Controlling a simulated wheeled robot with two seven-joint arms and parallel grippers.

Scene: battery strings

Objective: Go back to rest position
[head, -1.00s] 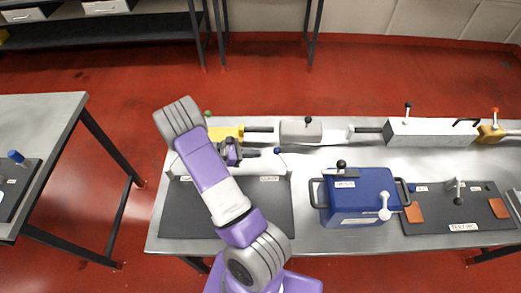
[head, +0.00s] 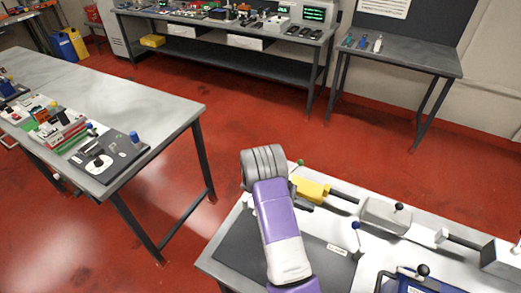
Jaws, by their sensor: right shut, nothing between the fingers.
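My right arm (head: 278,222) comes up from the bottom edge in the head view, over the steel bench. Its purple and white link ends in a grey ribbed joint (head: 263,166) at the bench's far left edge. My right gripper (head: 304,205) is mostly hidden behind the arm; only a small dark part shows beside the yellow block (head: 310,189). It is shut and empty. My left gripper is not in view.
The steel bench carries a dark mat (head: 235,255), a grey block (head: 385,214) and a blue box (head: 410,284). A second table (head: 165,100) with several parts stands left. Red floor (head: 270,120) lies clear between the benches.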

